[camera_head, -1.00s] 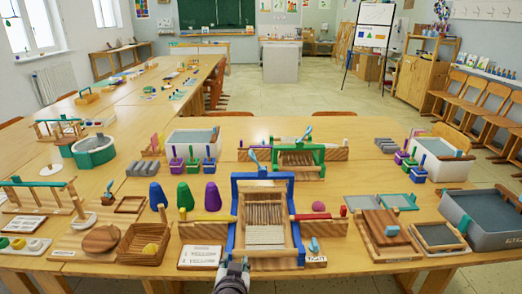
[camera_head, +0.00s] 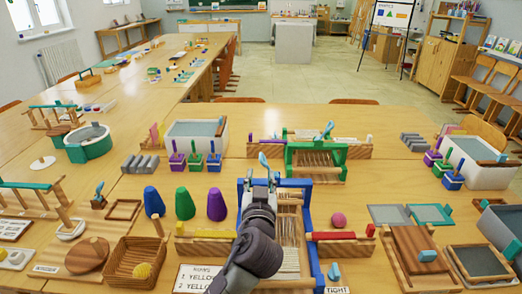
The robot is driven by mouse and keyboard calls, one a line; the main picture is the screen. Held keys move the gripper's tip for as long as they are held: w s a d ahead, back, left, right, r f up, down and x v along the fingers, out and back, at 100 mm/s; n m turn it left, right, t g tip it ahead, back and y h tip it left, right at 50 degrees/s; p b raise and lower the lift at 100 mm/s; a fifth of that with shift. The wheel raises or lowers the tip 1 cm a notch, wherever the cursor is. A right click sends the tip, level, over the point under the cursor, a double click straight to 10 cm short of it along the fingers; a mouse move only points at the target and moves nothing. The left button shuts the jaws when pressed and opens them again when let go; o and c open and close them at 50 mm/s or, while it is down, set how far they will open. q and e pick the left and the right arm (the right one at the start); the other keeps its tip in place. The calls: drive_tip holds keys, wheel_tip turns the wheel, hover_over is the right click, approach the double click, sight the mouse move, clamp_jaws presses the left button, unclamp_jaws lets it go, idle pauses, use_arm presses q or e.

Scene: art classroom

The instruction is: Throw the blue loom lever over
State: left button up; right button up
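The blue loom (camera_head: 314,238) stands at the front middle of the table, with pale threads inside its frame. Its light-blue lever (camera_head: 264,160) sticks up above the top bar, left of the middle. My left gripper (camera_head: 262,188) reaches up from the bottom edge, over the loom's left half, with its tip just below the lever in the picture. I cannot tell if it touches the lever. The fingers are small and seen from behind, so their opening is unclear. The arm hides part of the loom's left side. My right gripper is out of view.
A green loom (camera_head: 316,160) stands behind the blue one. Blue, green and purple cones (camera_head: 185,204) stand to the left, with a woven basket (camera_head: 133,264) in front. A pink ball (camera_head: 339,220) and a red-topped beam (camera_head: 340,244) are to the right. A card (camera_head: 200,278) lies front left.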

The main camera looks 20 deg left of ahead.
sight(261, 151)
use_arm(q)
drive_tip(key=x, duration=0.4)
drive_tip(key=shift+a+r, duration=0.1)
drive_tip(key=p+x, duration=0.1)
drive_tip(key=x, duration=0.6)
drive_tip(key=shift+w+f, duration=0.25)
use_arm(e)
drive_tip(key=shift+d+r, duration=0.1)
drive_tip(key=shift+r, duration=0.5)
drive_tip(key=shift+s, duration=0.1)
use_arm(q)
drive_tip(key=shift+c, duration=0.4)
clamp_jaws()
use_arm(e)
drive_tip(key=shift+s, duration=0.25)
